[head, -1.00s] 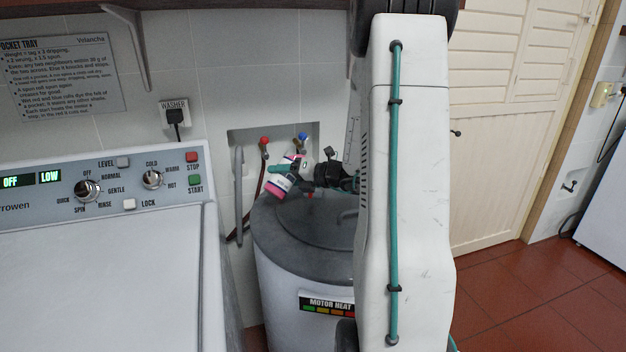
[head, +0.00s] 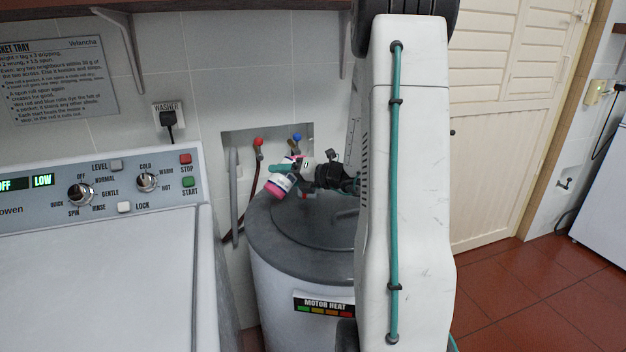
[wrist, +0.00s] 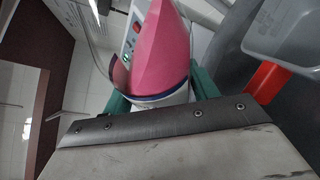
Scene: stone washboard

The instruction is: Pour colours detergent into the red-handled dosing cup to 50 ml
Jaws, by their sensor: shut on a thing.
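A pink, white and teal bottle (head: 279,184) is in my gripper (head: 298,172), tilted, above the round grey lid of the drum-shaped machine. In the wrist view the pink bottle (wrist: 163,48) stands between the green fingers of my gripper (wrist: 160,98), which are shut on it. Its label cannot be read. A grey translucent cup (wrist: 285,32) with a red handle (wrist: 264,82) shows at the upper right of the wrist view, beside the bottle and apart from it in the picture. The cup's level marks and any liquid cannot be made out. In the head view the cup is mostly hidden.
The round machine (head: 268,241) has a grey lid and a motor heat label. A white washer (head: 100,270) with a control panel stands at the left. Two taps (head: 258,142) sit in a wall recess behind. My arm covers the middle right. Red floor is clear at right.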

